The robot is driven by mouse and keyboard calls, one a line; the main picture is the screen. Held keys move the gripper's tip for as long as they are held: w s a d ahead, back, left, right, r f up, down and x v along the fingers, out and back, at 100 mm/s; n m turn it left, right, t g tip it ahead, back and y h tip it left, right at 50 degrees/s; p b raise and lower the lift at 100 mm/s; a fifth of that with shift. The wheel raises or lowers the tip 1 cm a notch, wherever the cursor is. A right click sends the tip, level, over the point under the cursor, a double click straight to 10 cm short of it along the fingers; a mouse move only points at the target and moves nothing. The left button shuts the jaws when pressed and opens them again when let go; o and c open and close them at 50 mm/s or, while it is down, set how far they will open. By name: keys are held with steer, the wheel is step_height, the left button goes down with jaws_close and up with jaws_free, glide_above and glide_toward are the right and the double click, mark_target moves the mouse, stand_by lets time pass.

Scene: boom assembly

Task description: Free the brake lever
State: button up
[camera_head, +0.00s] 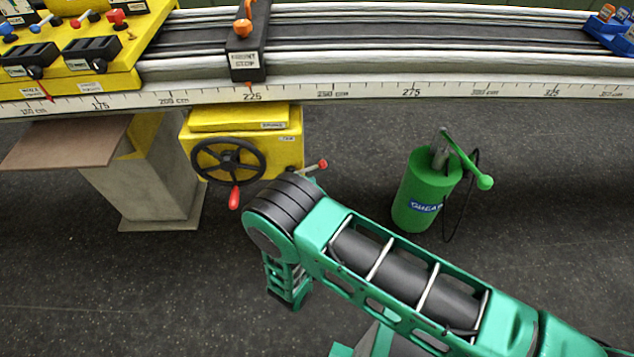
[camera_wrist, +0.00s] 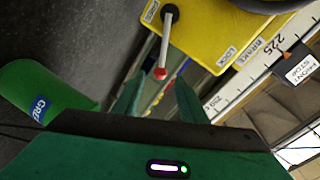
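The brake lever (camera_wrist: 164,45) is a thin silver rod with a red tip, on a dark round pivot on the yellow brake box (camera_wrist: 205,25). In the head view the lever (camera_head: 316,167) sticks out from the right side of the yellow box (camera_head: 285,145), its base partly hidden by my arm. In the wrist view my gripper (camera_wrist: 160,98) is open, its two green fingers apart. The red tip appears between and just beyond the fingertips; I cannot tell whether they touch. The box carries labels reading LOCK and BRAKE. My fingers are hidden in the head view.
A black handwheel (camera_head: 228,160) with a red handle is on the box's front. A green canister (camera_head: 425,190) with a hose stands on the floor to the right; it also shows in the wrist view (camera_wrist: 45,95). The scaled rail (camera_head: 330,93) runs above. Open floor lies between box and canister.

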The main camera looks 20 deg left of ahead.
steer(key=shift+s+d+r, duration=0.2)
steer(key=shift+s+d, duration=0.05)
steer(key=shift+s, duration=0.4)
